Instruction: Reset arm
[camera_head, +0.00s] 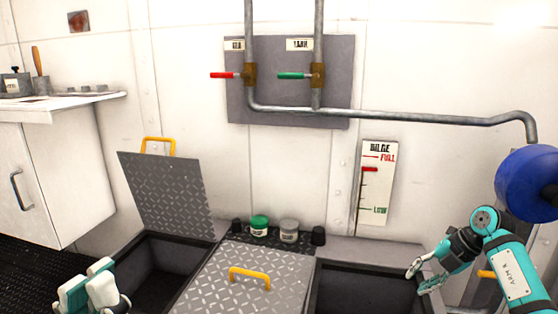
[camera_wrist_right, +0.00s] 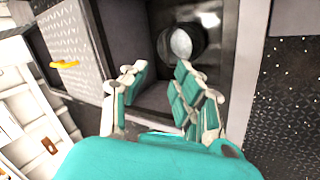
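My right arm, marked "ARM R" (camera_head: 498,277), comes in from the lower right. Its gripper (camera_head: 420,279) hangs by the right edge of the right floor opening. In the right wrist view the right gripper (camera_wrist_right: 158,82) has its teal-padded fingers spread, with nothing between them. My left gripper (camera_head: 92,286) shows as white and teal parts at the lower left, in front of the left floor opening. Its fingertips cannot be made out clearly, and I see nothing held in it.
A raised hatch lid (camera_head: 165,195) stands by the left opening (camera_head: 160,262). A closed lid with a yellow handle (camera_head: 250,275) lies in the middle; the right opening (camera_head: 365,292) is uncovered. Green-lidded (camera_head: 260,226) and grey-lidded (camera_head: 289,230) jars stand behind. A blue drum (camera_head: 528,182) is at right.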

